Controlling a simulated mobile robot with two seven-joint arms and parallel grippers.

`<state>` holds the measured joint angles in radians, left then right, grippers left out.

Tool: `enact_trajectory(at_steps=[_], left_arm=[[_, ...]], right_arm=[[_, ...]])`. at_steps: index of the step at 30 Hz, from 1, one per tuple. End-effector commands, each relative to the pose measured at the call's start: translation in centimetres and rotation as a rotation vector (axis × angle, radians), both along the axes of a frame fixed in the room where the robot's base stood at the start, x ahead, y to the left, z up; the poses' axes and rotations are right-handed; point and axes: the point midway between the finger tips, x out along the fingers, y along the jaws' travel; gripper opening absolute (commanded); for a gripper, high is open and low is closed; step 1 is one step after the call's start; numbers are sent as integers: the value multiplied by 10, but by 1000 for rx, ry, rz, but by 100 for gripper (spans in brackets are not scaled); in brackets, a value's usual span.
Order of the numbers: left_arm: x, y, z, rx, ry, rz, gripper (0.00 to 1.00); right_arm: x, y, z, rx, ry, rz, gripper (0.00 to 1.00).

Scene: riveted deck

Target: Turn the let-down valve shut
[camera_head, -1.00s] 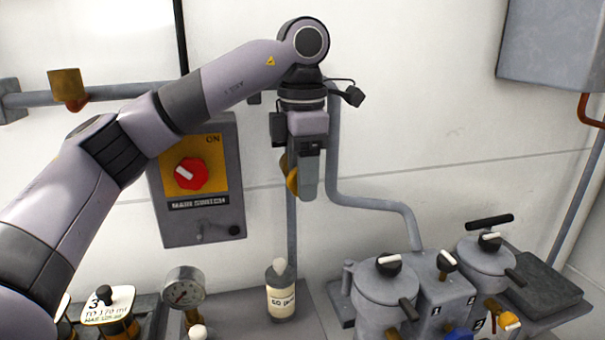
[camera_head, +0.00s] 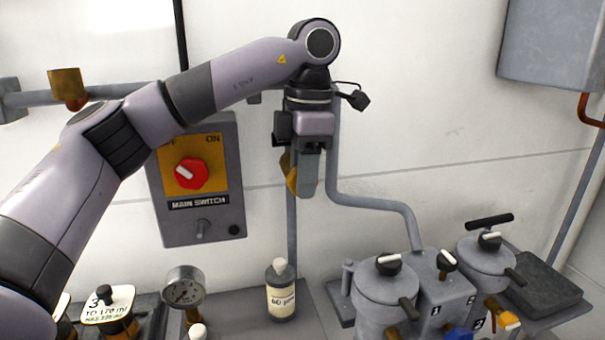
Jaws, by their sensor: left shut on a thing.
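My left gripper (camera_head: 306,190) points down in front of the wall, at the middle of the view. It is shut on a yellow valve handle (camera_head: 286,166), which seems to be the let-down valve on the thin vertical pipe (camera_head: 292,225). Only a yellow edge shows at the left of the fingers. The rest of the handle and the valve body are hidden behind the gripper, so its angle cannot be told. My right gripper is not in view.
A main switch box (camera_head: 220,222) with a red knob is left of the gripper. A labelled bottle (camera_head: 281,300) and a pressure gauge (camera_head: 184,288) stand below. Lidded grey pots (camera_head: 385,292) stand at lower right. A grey pipe (camera_head: 333,150) runs close on the gripper's right.

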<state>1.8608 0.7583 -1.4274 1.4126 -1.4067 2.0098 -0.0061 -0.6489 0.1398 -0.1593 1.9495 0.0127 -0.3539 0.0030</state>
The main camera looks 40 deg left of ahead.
Motion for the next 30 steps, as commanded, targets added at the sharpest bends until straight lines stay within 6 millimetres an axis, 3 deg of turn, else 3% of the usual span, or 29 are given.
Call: enact_trajectory(at_steps=[30], left_arm=[[5, -4, 0, 316, 360, 3, 2]], right_arm=[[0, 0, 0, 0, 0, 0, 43]])
